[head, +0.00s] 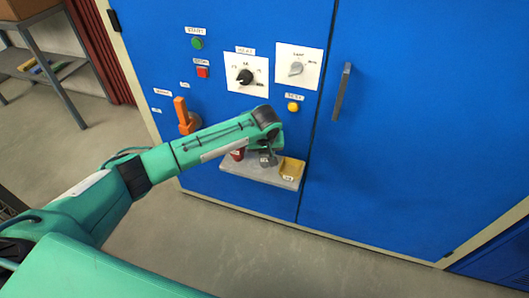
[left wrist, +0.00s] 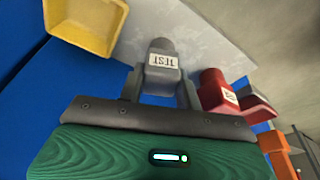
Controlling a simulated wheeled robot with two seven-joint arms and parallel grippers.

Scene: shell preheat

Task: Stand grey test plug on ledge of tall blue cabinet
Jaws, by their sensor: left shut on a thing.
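The grey test plug (left wrist: 162,60), labelled TEST, sits between the fingers of my left gripper (left wrist: 161,88) in the left wrist view. The gripper is shut on it. In the head view the grey plug (head: 267,160) shows below my left gripper (head: 265,152), over the ledge. The grey ledge (head: 258,178) juts from the front of the tall blue cabinet (head: 410,130); it also shows behind the plug in the left wrist view (left wrist: 205,35). I cannot tell whether the plug's base touches the ledge. My right gripper is not in view.
A yellow bin (head: 291,169) stands on the ledge to the right of the plug. A red plug (head: 238,154) is to its left. An orange handle (head: 185,117), knobs and a door handle (head: 342,92) project from the cabinet. The floor in front is clear.

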